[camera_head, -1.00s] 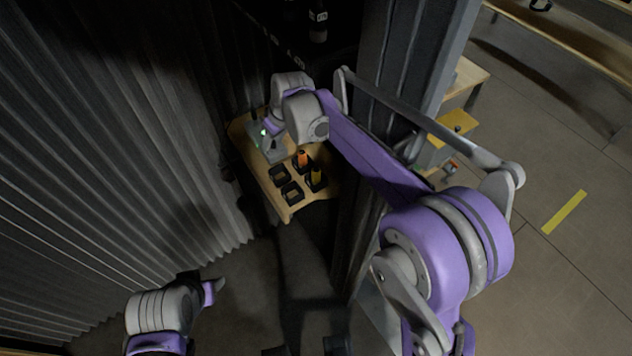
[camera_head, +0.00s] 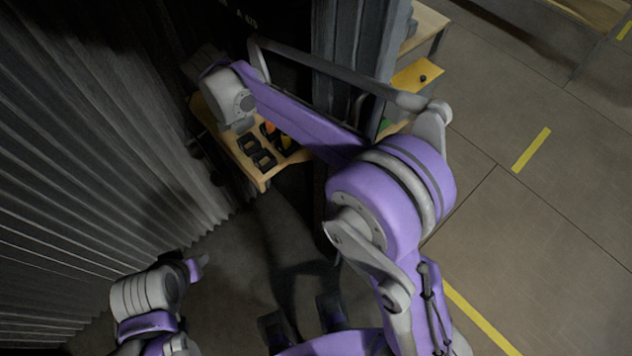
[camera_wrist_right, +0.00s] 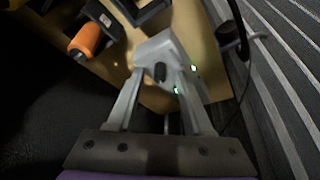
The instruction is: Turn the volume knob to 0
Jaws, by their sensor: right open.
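In the right wrist view a grey panel (camera_wrist_right: 160,47) with a small black knob (camera_wrist_right: 160,73) and small green lights sits on a wooden shelf. My right gripper (camera_wrist_right: 160,82) is open, its two fingers reaching toward the panel on either side of the knob. I cannot tell whether the fingers touch the knob or panel, and the knob's setting cannot be read. In the head view my right wrist covers the panel and knob. My left gripper (camera_head: 196,268) is low at the left, away from the shelf; its jaw opening cannot be made out.
The wooden shelf (camera_head: 262,179) also carries black holders (camera_head: 251,145). An orange-handled item (camera_wrist_right: 86,40) lies beside the panel in the wrist view. A corrugated wall (camera_head: 90,160) runs along the left, and a dark frame stands to the right of the shelf. Open floor lies farther right.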

